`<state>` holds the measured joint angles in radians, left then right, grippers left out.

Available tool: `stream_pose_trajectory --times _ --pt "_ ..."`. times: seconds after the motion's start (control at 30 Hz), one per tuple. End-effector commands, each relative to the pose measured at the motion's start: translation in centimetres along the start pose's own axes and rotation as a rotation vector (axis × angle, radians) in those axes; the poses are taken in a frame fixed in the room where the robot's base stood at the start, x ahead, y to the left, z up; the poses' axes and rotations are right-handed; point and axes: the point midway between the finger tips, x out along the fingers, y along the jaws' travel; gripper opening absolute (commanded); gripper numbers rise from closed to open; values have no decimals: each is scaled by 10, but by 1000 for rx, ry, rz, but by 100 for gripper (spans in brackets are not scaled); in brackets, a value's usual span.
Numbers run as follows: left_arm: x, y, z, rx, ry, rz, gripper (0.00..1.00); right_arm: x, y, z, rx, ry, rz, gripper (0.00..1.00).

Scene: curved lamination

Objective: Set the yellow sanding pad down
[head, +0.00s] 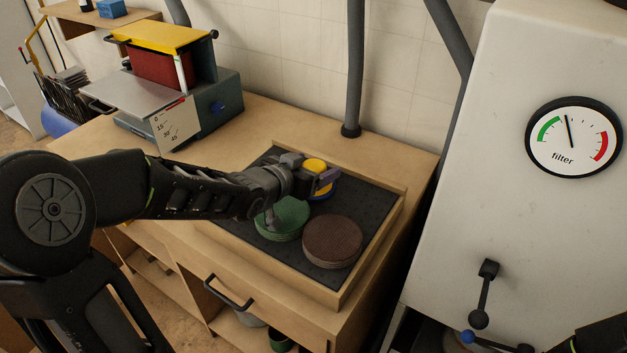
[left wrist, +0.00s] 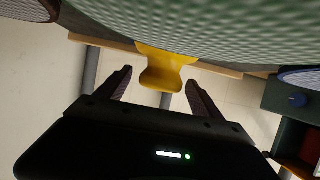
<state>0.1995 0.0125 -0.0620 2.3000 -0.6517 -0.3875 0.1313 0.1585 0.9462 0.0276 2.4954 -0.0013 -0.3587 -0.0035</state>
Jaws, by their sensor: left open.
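The yellow sanding pad (head: 317,165) stands at the far part of the tray, with blue showing under it; my left gripper partly hides it in the head view. My left gripper (head: 322,182) is open right in front of the pad. In the left wrist view the pad's yellow knob-like part (left wrist: 160,78) shows between and just beyond the spread fingers (left wrist: 160,85), with no clear contact. The pad's underside is hidden.
A green disc (head: 283,222) and a brown disc (head: 333,240) lie on the dark mat of the wooden tray (head: 345,297), close to my left gripper. A sanding machine (head: 185,95) stands at the back left. A white cabinet with a filter gauge (head: 573,144) is at right.

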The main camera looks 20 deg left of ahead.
Motion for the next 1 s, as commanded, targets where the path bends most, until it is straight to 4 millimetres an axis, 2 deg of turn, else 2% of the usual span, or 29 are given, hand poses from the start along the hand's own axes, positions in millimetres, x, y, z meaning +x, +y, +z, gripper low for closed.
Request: stream_pose_trajectory --times 0.4,1.0 --pt "0 0 0 0 0 0 75 0 0 0 0 0 0 36" --pt "0 0 0 0 0 0 26 0 0 0 0 0 0 36"
